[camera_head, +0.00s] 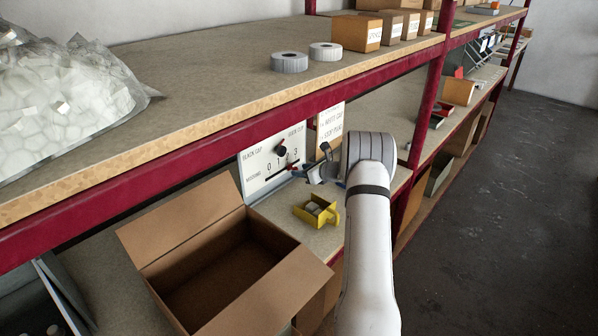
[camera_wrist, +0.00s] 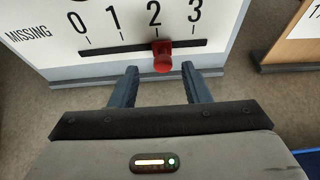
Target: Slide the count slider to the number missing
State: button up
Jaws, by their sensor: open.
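The white count board (camera_head: 258,180) stands upright on the lower shelf and carries a "MISSING" scale from 0 to 3. The wrist view shows the board (camera_wrist: 60,62) close up, with a dark horizontal slot under the numbers. The red slider knob (camera_wrist: 162,56) sits on the slot at about the 2 mark. My gripper (camera_wrist: 160,69) is open, its two dark fingers apart on either side below the knob. Contact with the knob cannot be told. The head view shows my gripper (camera_head: 322,173) in front of the board, partly hiding the slider area.
A small yellow bin (camera_head: 328,217) with pale items stands on the shelf below my gripper. An open cardboard box (camera_head: 185,215) stands at the left front. A second sign (camera_head: 330,122) stands right of the board. The red shelf beam (camera_head: 200,150) runs above.

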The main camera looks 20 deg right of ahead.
jog(key=v, duration=0.5)
jog(key=shift+s+b, duration=0.15)
jog(key=shift+b, duration=0.2)
